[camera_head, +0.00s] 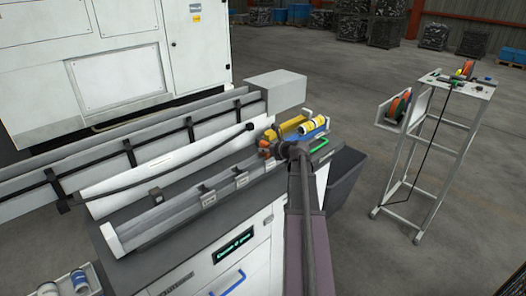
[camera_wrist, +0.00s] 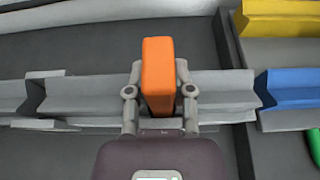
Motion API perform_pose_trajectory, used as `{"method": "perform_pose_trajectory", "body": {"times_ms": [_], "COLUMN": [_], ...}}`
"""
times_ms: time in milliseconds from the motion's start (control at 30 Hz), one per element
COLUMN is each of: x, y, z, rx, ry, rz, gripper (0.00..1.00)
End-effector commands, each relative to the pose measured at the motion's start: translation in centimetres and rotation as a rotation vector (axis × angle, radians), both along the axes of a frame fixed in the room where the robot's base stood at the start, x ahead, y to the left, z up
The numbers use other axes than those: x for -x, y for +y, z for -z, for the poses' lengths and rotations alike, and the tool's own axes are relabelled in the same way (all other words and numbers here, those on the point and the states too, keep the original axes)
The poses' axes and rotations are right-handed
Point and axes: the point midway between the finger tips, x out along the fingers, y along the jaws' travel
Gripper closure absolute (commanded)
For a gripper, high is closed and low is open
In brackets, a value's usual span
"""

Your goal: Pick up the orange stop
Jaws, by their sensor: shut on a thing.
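The orange stop (camera_wrist: 158,75) is an upright orange block between the two fingers of my gripper (camera_wrist: 158,92) in the wrist view. Both fingers press on its sides, so my gripper is shut on it. Behind and below it runs a grey rail; I cannot tell whether the stop still touches it. In the head view, my gripper (camera_head: 275,145) is over the right part of the loader's grey channel, and a small orange part of the stop (camera_head: 263,143) shows at its left, mostly hidden by the gripper and arm.
Yellow (camera_wrist: 285,18) and blue (camera_wrist: 288,88) blocks lie right of the stop, with a green piece (camera_wrist: 315,146) at the edge. In the head view, a yellow-and-white can (camera_head: 310,126) stands close behind the gripper. A wheeled cart (camera_head: 460,88) with orange reels stands at the right.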

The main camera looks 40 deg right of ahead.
Motion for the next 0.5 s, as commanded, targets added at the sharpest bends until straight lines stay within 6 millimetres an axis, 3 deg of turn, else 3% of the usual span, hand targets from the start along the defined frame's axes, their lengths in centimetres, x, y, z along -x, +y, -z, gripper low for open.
{"method": "perform_pose_trajectory", "body": {"times_ms": [500], "x": [0.0], "y": [0.0], "z": [-4.6], "rx": [-0.001], "ry": [-0.001], "rz": [0.001], "gripper": [1.00]}}
